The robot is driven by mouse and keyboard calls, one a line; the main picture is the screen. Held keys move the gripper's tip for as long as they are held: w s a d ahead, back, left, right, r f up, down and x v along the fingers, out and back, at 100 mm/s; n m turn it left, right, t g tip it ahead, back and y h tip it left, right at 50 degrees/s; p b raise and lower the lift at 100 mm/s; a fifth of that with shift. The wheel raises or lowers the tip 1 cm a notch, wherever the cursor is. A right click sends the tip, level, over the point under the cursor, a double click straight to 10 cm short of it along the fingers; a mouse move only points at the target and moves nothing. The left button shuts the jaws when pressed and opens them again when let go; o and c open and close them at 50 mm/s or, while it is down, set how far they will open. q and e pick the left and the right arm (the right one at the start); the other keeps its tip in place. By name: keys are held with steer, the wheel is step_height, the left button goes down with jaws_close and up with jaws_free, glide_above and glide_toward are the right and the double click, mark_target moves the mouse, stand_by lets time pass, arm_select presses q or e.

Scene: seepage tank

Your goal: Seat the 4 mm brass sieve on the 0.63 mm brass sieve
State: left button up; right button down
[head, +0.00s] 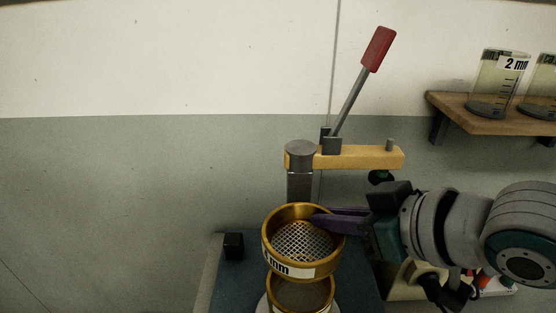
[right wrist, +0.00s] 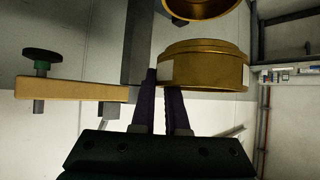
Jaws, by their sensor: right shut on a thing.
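The upper brass sieve (head: 316,260), with a coarse wire mesh and a white label partly reading "mm", is held by its rim in my right gripper (head: 322,222). It also shows in the right wrist view (right wrist: 205,72), beside the dark fingers (right wrist: 160,95). A second brass sieve (head: 300,305) with fine mesh stands below it in the head view, its far rim hidden by the upper one. In the right wrist view part of the second sieve (right wrist: 203,8) shows at the top edge, with a gap between the two. My left gripper is not in view.
A press stand with a yellow beam (head: 360,157) and red-handled lever (head: 378,49) rises behind the sieves. A small black block (head: 233,245) sits left on the dark surface (head: 228,285). A wooden shelf (head: 490,115) with beakers is at upper right.

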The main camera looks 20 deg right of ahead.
mark_target(330, 247)
steer(key=shift+d, duration=0.15)
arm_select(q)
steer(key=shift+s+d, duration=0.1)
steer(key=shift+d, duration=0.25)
arm_select(e)
steer(key=shift+r+p, duration=0.1)
steer(key=shift+p, duration=0.2)
step_height(330, 247, down, 6)
steer(key=b, duration=0.4)
steer(key=shift+b, duration=0.4)
arm_select(q)
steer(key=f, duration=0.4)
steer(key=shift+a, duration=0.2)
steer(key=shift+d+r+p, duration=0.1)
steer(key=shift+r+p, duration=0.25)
steer(key=shift+p, duration=0.1)
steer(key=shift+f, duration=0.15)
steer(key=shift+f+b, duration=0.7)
steer(key=shift+b, duration=0.15)
arm_select(e)
steer(key=shift+f, duration=1)
